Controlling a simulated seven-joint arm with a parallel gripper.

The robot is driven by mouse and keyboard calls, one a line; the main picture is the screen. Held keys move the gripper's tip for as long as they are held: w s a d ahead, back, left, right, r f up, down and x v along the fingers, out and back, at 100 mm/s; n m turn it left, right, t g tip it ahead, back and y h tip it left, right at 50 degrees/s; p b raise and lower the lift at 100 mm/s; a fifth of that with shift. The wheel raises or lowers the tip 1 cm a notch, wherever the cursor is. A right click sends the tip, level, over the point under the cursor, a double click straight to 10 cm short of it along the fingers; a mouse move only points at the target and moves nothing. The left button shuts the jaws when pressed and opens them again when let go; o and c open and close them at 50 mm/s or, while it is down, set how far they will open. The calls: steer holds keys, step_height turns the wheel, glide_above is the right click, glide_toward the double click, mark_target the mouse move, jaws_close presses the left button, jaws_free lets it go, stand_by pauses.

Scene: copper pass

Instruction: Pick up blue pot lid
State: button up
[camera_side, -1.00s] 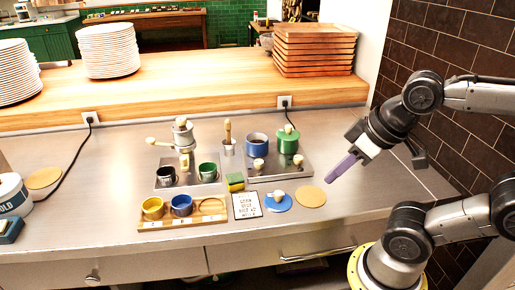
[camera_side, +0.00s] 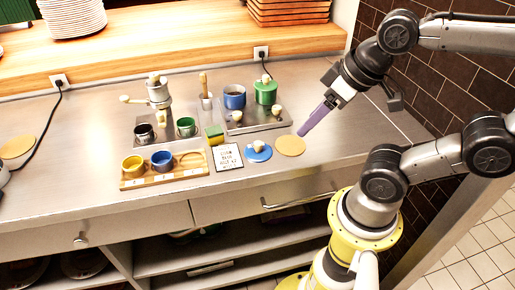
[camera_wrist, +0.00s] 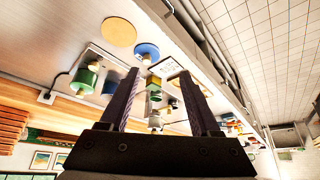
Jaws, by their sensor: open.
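The blue pot lid (camera_side: 258,151) lies flat on the steel counter, with a pale round knob on top. It also shows in the wrist view (camera_wrist: 147,49), above the space between the fingers. My gripper (camera_side: 303,132) is up and to the right of the lid in the side view, over the area by the round tan mat (camera_side: 290,146), apart from the lid. In the wrist view my gripper (camera_wrist: 152,75) has its two dark fingers spread wide with nothing held between them.
A blue pot (camera_side: 235,97) and a green lidded pot (camera_side: 265,92) stand on a plate with knobs behind. A printed card (camera_side: 227,157), a yellow-green sponge (camera_side: 214,135) and a wooden tray (camera_side: 190,178) with yellow and blue cups are left. The counter's right side is clear.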

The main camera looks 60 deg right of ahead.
step_height(320, 180, up, 3)
steer(key=w+d+m+g+h, duration=0.1)
steer(key=w+d+m+g, duration=0.1)
steer(key=m, duration=0.9)
steer(key=m+g+h, duration=0.4)
steer(key=m, duration=0.3)
glide_above(258, 143)
steer(key=a, duration=0.2)
step_height(258, 143, down, 12)
steer(key=shift+f, duration=0.1)
steer(key=shift+y, duration=0.3)
steer(key=shift+a+x, duration=0.1)
steer(key=shift+x, duration=1.3)
steer(key=shift+a+x, duration=0.15)
steer(key=shift+x, duration=1.2)
steer(key=shift+w+f, duration=0.1)
steer(key=shift+w, duration=0.05)
steer(key=shift+c, duration=0.2)
